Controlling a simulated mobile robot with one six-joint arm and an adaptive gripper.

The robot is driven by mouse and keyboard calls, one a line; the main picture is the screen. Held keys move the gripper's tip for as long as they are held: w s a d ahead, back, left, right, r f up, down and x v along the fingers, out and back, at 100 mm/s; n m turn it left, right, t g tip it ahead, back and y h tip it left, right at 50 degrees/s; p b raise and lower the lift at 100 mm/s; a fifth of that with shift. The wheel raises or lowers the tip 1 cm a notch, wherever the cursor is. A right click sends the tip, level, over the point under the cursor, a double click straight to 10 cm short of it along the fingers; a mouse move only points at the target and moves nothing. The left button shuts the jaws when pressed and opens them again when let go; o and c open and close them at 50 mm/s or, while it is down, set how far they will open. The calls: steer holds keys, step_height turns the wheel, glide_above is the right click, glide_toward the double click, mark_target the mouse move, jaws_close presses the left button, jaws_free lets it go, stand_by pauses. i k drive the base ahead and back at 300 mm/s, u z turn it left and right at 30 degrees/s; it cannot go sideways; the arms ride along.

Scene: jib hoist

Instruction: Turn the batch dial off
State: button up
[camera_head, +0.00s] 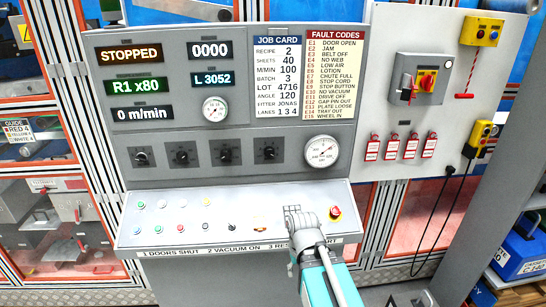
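Four-way row of black dials sits on the grey console: a left dial (141,157), two middle dials (183,156) (226,155), and a right dial (270,153). Their small labels are too small to read, so I cannot tell which is the batch dial. My gripper (294,213) is in front of the console's sloping lower panel (150,228), below and right of the right dial and apart from the dials. Its fingers are small and seen from behind, so their opening is unclear. My arm hides part of the lower panel.
The lower panel carries several small buttons and a red-and-yellow knob (335,213) close right of my gripper. A round gauge (321,151) is above it. The display (128,54) reads STOPPED. A job card (278,75) lists batch 3. A red-yellow isolator switch (426,82) is at right.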

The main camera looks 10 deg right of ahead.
mark_target(268, 152)
steer(key=z, duration=0.45)
steer(key=k, duration=1.35)
steer(key=u, duration=0.4)
steer(key=i, duration=1)
